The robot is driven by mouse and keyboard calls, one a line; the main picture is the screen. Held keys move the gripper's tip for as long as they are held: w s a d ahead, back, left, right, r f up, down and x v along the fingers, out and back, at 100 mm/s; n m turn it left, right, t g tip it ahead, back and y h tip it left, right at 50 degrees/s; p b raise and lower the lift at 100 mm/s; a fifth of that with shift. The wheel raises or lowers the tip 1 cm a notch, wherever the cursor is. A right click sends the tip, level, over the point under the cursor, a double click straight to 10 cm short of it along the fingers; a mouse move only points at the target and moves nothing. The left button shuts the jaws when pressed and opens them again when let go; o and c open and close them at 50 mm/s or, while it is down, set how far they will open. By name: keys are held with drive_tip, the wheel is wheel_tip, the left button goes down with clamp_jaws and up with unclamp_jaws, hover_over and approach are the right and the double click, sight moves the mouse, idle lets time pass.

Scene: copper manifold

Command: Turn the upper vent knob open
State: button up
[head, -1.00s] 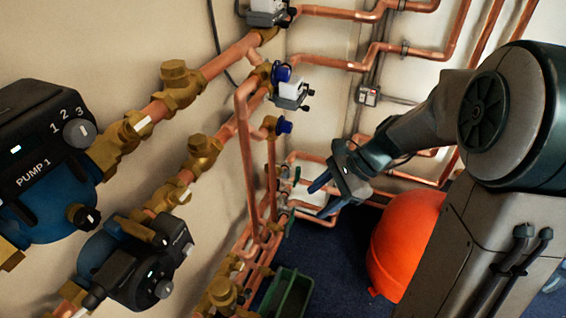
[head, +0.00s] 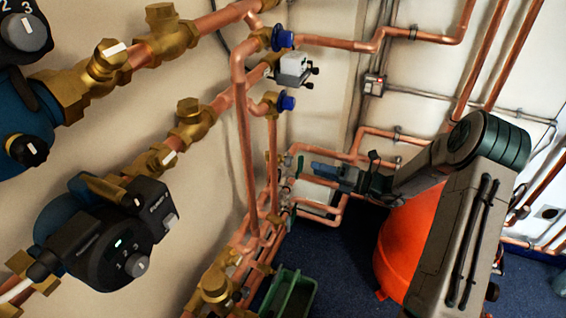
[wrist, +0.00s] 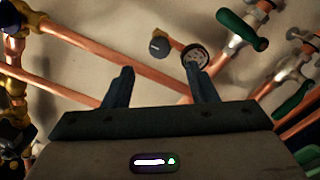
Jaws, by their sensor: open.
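In the head view, an upper blue knob (head: 282,38) sits on a brass fitting at the top centre. A lower blue knob (head: 286,102) sits on a bent copper pipe below it. No label shows which is the vent knob. My gripper (head: 318,172) is below and right of both, apart from them, with its blue fingers pointing left. In the wrist view, my gripper (wrist: 160,73) is open with nothing between its fingers. A dark round knob (wrist: 159,46) with a pale mark is beyond the fingertips, beside a round gauge (wrist: 195,57). I cannot tell which head-view part it is.
Copper pipes run along the left wall and back wall. Two pumps, the lower one (head: 110,235) black and blue, stand at left. Green lever handles (wrist: 242,28) are at right in the wrist view. A red vessel (head: 405,245) and green crate (head: 290,295) are on the floor.

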sight(292, 162)
drive_tip(key=b+x, duration=0.1)
drive_tip(key=x, duration=1.1)
drive_tip(key=shift+b, duration=0.4)
drive_tip(key=c, duration=1)
